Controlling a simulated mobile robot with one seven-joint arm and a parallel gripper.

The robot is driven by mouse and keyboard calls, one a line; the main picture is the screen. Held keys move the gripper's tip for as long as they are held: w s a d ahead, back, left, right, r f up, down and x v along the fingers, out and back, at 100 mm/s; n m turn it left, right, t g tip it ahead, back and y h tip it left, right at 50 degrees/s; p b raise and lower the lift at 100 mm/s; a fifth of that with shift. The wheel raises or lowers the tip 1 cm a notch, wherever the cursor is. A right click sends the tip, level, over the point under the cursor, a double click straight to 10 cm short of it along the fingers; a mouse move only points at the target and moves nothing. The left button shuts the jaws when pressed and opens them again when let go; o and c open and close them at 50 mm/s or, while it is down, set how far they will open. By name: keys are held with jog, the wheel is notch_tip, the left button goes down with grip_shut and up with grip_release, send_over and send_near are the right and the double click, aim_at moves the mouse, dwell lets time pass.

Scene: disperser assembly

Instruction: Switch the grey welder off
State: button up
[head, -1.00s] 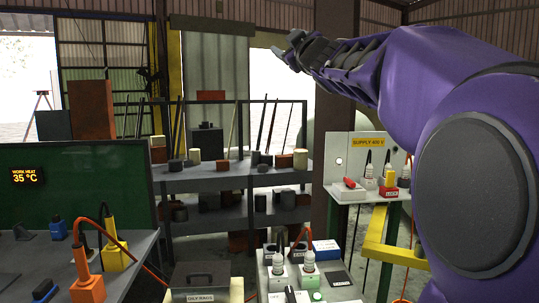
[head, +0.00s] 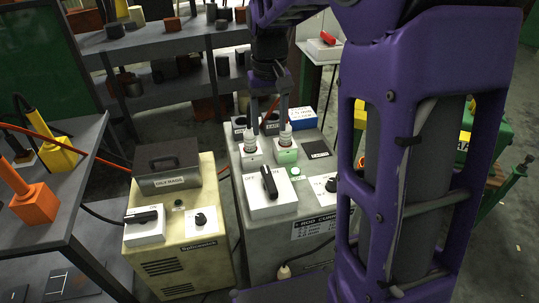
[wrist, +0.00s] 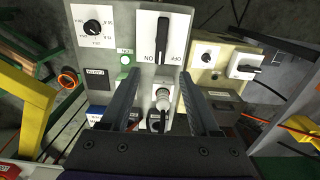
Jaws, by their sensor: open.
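The grey welder (head: 250,225) stands at the centre of the head view. Its white switch plate (head: 255,204) carries a black lever (head: 269,182), with OFF to the left and ON to the right. In the wrist view the lever (wrist: 162,38) lies lengthwise between the two words, which appear upside down. I cannot tell from this which setting it is in. My gripper (head: 268,125) points down, open and empty, over the back of the welder top, near the two cable sockets. In the wrist view its fingers (wrist: 159,82) are spread, with a socket and plug between them, short of the lever.
A green button (head: 295,171) and a dial (head: 328,186) sit right of the lever. A cream welder (head: 185,258) with its own switch (head: 145,222) and a dark oily-rags box (head: 168,160) stands close on the left. An orange holder (head: 33,206) lies on the left table.

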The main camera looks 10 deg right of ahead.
aim_at(269, 179)
notch_tip(269, 179, down, 18)
jog(key=b, duration=0.3)
jog(key=shift+s+a+r, duration=0.1)
jog(key=shift+s+r, duration=0.05)
jog(key=shift+r, duration=0.1)
grip_shut()
